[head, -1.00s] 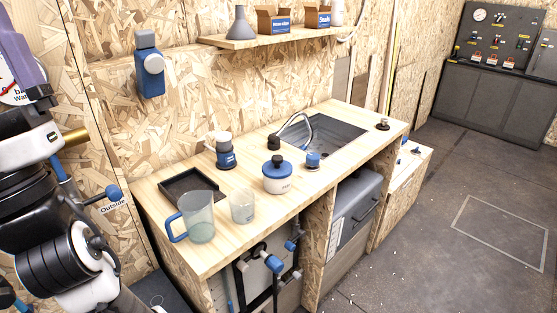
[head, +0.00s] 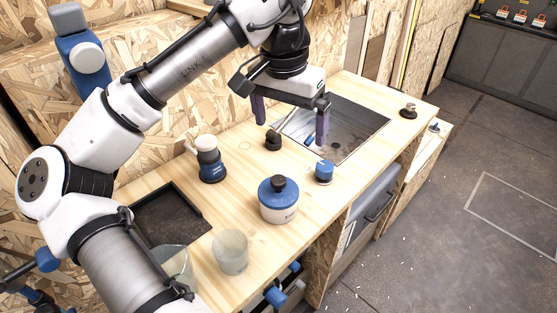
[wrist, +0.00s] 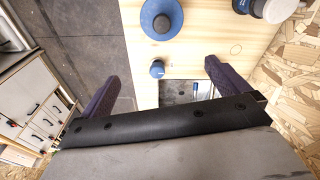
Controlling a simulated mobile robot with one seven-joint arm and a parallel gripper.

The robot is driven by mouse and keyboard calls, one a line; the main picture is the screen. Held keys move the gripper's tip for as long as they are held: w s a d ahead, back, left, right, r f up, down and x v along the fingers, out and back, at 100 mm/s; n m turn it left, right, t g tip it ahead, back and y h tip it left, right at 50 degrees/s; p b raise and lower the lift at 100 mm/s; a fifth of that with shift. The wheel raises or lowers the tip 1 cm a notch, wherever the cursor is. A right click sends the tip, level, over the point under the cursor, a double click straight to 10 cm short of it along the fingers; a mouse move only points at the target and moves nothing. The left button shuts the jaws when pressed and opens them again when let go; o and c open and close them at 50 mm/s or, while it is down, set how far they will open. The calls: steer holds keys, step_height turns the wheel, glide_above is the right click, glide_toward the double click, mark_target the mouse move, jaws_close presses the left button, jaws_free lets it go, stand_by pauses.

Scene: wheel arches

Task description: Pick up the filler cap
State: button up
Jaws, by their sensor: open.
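A small blue cap-like piece (head: 324,171), which looks like the filler cap, sits upright on the wooden counter beside the sink's near edge. It also shows in the wrist view (wrist: 157,69), between the fingertips in the picture but below them. My gripper (head: 290,132) is open and empty. It hangs above the sink's left end, with its fingers apart and pointing down, clear of the cap. Both fingers (wrist: 159,72) show in the wrist view. A dark round piece (head: 408,111) stands at the counter's far right end; I cannot tell exactly what it is.
A white jar with a blue lid (head: 278,200) stands left of the blue piece. A blue-and-white container (head: 210,160), a clear beaker (head: 230,252) and a black tray (head: 170,220) are further left. The sink (head: 345,125) lies behind. A black tap base (head: 273,140) is near my gripper.

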mark_target(278, 180)
steer(key=shift+g+y, duration=0.4)
steer(key=f, duration=0.2)
steer(key=a+f, duration=0.1)
steer(key=f, duration=0.2)
steer(key=f+p, duration=0.1)
steer(key=f, duration=0.2)
steer(key=shift+s+a+f, duration=0.2)
steer(key=shift+s+f, duration=0.05)
steer(key=f, duration=0.1)
steer(key=f+p, duration=0.1)
steer(key=f, duration=0.2)
steer(key=shift+s+a+f+p, duration=0.2)
steer(key=shift+s+f+p, duration=0.15)
steer(key=shift+s, duration=0.05)
steer(key=shift+f, duration=0.4)
steer(key=shift+c, duration=0.3)
steer(key=c, duration=0.9)
steer(key=shift+c, duration=0.2)
